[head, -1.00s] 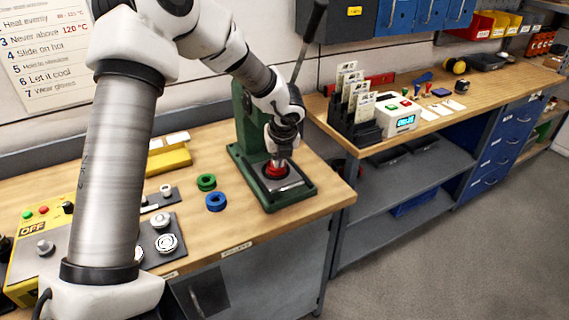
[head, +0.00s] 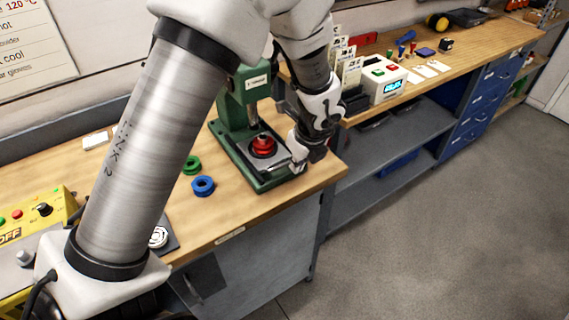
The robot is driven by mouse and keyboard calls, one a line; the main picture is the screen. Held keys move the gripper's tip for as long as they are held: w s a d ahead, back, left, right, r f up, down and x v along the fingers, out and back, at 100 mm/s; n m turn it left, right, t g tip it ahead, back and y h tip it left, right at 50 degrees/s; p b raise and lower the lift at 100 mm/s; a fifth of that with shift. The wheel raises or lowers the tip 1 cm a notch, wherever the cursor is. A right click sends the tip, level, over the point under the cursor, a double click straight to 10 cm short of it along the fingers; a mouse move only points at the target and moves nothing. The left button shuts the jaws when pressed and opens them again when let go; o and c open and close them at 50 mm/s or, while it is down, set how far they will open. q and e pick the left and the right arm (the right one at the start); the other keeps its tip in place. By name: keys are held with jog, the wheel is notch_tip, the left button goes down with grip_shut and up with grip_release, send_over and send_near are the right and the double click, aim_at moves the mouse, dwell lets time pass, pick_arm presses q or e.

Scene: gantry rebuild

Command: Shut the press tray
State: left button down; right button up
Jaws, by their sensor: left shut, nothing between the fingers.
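The green arbor press (head: 230,120) stands at the front right of the wooden workbench. A red part (head: 263,146) sits in a dark round seat at the press, over its base. The grey press tray (head: 279,174) shows at the front of the base, partly covered by my gripper; I cannot tell how far out it is. My left gripper (head: 298,168) is shut and empty. It points down at the tray's front right end, beside the red part; whether it touches the tray I cannot tell. My right gripper is out of view.
A green ring (head: 191,165) and a blue ring (head: 203,186) lie left of the press. A yellow control box (head: 40,225) is at the left. A second bench carries a white device (head: 379,82) with a display. The floor at right is clear.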

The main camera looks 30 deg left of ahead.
aim_at(272, 162)
pick_arm(q)
jog(key=x, duration=0.4)
jog(key=shift+w+a+f, duration=0.15)
jog(key=shift+f, duration=0.1)
jog(key=a, duration=0.2)
jog(key=w+a+f, duration=0.1)
jog(key=shift+w+a+p, duration=0.1)
jog(key=shift+a+p, duration=0.05)
jog(key=shift+p, duration=0.2)
jog(key=shift+a, duration=0.2)
jog(key=shift+w+d, duration=0.1)
jog(key=shift+w, duration=0.1)
jog(key=a, duration=0.1)
jog(key=w+a, duration=0.1)
jog(key=a, duration=0.3)
jog(key=shift+w+a, duration=0.1)
jog(key=shift+w, duration=0.3)
